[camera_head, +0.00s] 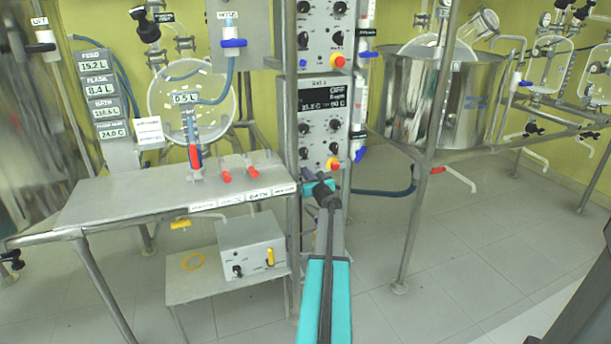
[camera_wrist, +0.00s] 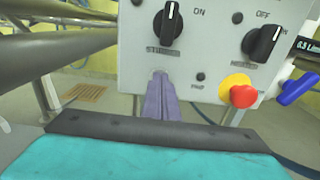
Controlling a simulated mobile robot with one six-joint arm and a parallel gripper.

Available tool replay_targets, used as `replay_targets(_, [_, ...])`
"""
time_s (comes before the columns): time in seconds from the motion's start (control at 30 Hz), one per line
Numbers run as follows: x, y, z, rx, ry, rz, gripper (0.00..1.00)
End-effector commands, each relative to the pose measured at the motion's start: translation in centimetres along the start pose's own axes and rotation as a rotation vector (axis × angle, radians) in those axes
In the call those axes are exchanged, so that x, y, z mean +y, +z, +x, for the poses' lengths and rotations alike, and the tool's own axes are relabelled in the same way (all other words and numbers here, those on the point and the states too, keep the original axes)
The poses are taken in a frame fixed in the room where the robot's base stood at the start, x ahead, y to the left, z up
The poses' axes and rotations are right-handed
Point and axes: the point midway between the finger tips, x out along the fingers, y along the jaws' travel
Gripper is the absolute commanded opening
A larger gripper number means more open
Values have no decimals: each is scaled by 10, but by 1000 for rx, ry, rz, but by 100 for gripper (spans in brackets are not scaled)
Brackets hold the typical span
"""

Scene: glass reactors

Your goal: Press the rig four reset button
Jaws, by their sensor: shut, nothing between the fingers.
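The lower control panel (camera_head: 323,125), with a label above it that seems to read Rig 4, is on the upright frame in the head view. Its lower part fills the top of the wrist view (camera_wrist: 215,60). There, the purple fingers of my gripper (camera_wrist: 160,76) are together, with nothing held. Their tips are at the panel face, just below the left black knob (camera_wrist: 167,22); I cannot tell whether they touch it. No reset button is clearly readable; the fingers may cover one. A small dark button (camera_wrist: 200,77) is right of the tips.
A red mushroom button on a yellow base (camera_wrist: 240,92) and a blue valve handle (camera_wrist: 298,88) stand right of the fingers. A steel bench (camera_head: 130,200) is left of my arm. A metal vat (camera_head: 400,100) stands right.

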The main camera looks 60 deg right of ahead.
Motion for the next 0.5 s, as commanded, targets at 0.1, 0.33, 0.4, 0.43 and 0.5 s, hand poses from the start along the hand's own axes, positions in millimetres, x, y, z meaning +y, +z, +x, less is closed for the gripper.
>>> replay_targets(0.1, [2,6,8,-6,2,2,0])
replay_targets(0.33, [3,7,7,-8,3,2,0])
replay_targets(0.4, [4,7,5,-8,4,3,0])
replay_targets(0.43, [5,7,4,-8,5,3,0])
replay_targets(0.5, [6,7,0,-8,5,3,0])
